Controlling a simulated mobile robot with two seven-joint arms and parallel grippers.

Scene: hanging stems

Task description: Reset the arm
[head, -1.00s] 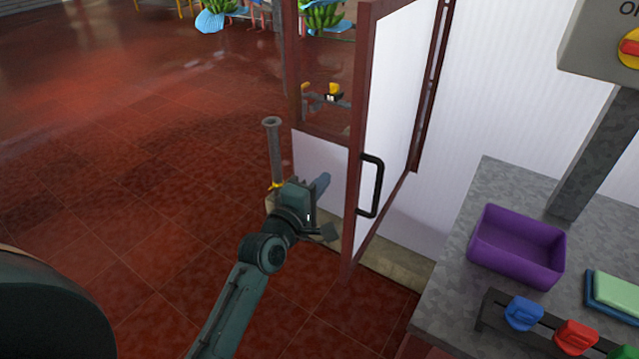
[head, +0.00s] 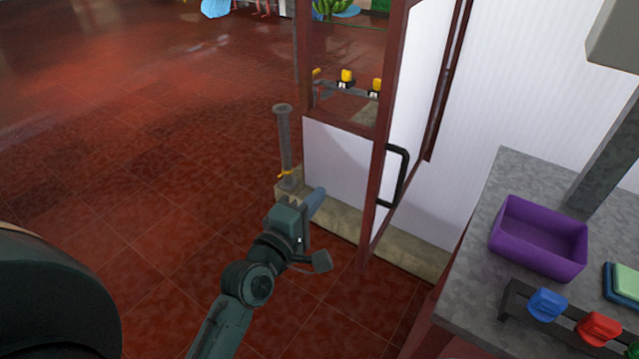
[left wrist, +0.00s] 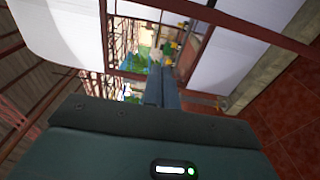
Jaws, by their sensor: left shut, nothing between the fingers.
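My left arm comes in from the bottom of the head view. Its gripper (head: 318,194) is shut and empty, in front of the white lower panel by the doorway. The gripper also shows in the left wrist view (left wrist: 160,68), its fingers together with nothing between them. A red-framed door (head: 378,170) with a black handle (head: 397,176) stands to the right of the gripper, apart from it in the picture. My right gripper is in neither view.
A grey counter (head: 470,262) at the right holds a purple bin (head: 538,240), a blue knob (head: 547,305), a red knob (head: 598,328) and a green-and-blue stack (head: 625,285). A grey post (head: 285,145) stands behind the gripper. Red tiled floor (head: 130,170) is open at the left.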

